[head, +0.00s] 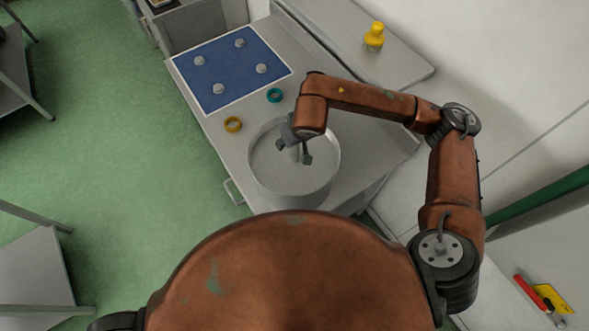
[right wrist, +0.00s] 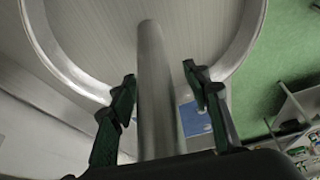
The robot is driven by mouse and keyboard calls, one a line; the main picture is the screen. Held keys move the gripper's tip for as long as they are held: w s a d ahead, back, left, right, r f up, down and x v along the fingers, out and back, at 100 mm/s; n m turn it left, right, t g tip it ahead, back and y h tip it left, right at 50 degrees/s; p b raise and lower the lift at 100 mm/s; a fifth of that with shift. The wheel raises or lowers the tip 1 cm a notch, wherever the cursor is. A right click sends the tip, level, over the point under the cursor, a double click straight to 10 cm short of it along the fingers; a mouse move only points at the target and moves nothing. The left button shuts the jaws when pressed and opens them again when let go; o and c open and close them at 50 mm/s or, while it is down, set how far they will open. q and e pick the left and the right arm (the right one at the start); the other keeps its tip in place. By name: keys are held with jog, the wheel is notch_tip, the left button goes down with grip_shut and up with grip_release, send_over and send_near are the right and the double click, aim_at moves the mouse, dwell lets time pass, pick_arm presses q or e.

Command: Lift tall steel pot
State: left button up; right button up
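The tall steel pot (head: 268,192) stands on the grey worktop, close to its near end. Its round rim (right wrist: 70,75) and ribbed inner surface fill much of the right wrist view. A round steel bar (right wrist: 157,95) stands up from within the pot's outline. My right gripper (head: 294,152) reaches down over the pot from the right. In the right wrist view its two dark fingers (right wrist: 160,85) are spread on either side of the bar, with a visible gap at each side. The bar's lower attachment is not clear. My left gripper is not in view.
A blue panel (head: 222,84) with several grey knobs lies on the worktop (head: 215,122) beyond the pot. An orange-yellow ring (head: 233,124) and a teal ring (head: 274,95) lie between them. A yellow object (head: 374,37) stands on the ledge along the wall. Green floor (head: 120,150) is open at left.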

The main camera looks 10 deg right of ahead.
grip_shut()
dwell(0.3)
dwell(0.4)
jog(key=shift+r, duration=0.15)
